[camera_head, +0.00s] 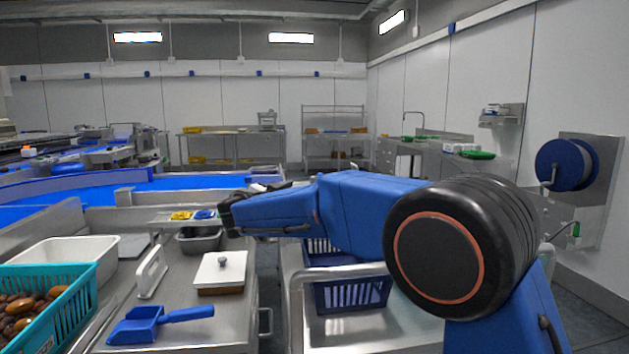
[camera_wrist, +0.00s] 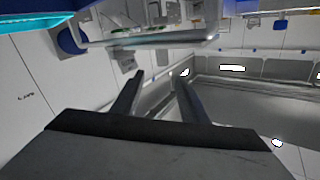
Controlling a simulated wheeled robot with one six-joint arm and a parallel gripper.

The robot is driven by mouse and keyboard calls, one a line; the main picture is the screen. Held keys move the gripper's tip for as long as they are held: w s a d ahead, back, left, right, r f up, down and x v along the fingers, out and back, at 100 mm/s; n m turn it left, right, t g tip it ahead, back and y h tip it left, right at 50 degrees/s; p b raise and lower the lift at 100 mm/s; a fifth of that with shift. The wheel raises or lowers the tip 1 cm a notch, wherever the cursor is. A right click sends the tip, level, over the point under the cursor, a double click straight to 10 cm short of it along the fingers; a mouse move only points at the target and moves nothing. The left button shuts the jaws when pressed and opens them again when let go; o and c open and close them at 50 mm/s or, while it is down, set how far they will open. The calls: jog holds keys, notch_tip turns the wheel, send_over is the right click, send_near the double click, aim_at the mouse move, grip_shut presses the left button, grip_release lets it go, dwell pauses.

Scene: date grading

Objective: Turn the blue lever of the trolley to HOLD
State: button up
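A steel trolley (camera_head: 400,335) with a pale push rail (camera_head: 335,275) stands in the middle foreground of the head view, partly behind my blue arm. A dark blue slatted basket (camera_head: 352,295) is in it. I cannot make out the trolley's blue lever or a HOLD mark in either view; my arm may hide it. My gripper (camera_head: 232,214) is at the left end of my arm, above the gap between trolley and bench. In the wrist view my gripper (camera_wrist: 158,76) has its two fingers spread apart with nothing between them.
A steel bench (camera_head: 225,325) at left carries a blue scoop (camera_head: 150,325), a white-lidded box (camera_head: 221,270), a white tub (camera_head: 65,250) and a teal basket (camera_head: 80,310) of dates. A blue conveyor (camera_head: 190,183) lies behind. A hose reel (camera_head: 565,165) hangs on the right wall.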

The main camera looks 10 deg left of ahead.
jog(key=x, duration=1.6)
jog(key=shift+w+a+r, duration=0.1)
jog(key=shift+w+a, duration=0.1)
jog(key=shift+w, duration=0.3)
